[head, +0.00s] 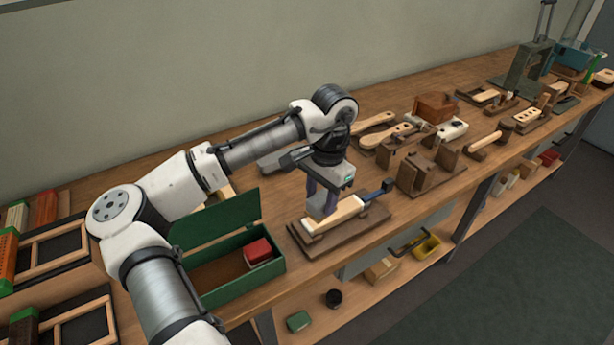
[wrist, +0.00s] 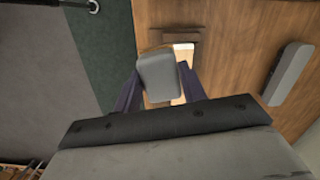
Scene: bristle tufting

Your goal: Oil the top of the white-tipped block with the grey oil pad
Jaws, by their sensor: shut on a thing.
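The grey oil pad (wrist: 157,76) is held between the two dark fingers of my gripper (wrist: 160,92) in the wrist view. In the head view my gripper (head: 321,204) points down over the left part of the pale white-tipped block (head: 346,211), and the fingers largely hide the pad. The block lies flat on a dark wooden board (head: 340,236) near the bench's front edge. In the wrist view the block's white tip (wrist: 183,46) shows just beyond the pad, which covers part of the block. I cannot tell whether pad and block touch.
An open green box (head: 222,283) with a red block (head: 257,252) stands to the left. A dark wooden rack (head: 424,175) and wooden brushes (head: 392,134) stand to the right. A grey bar (wrist: 289,73) lies on the bench in the wrist view.

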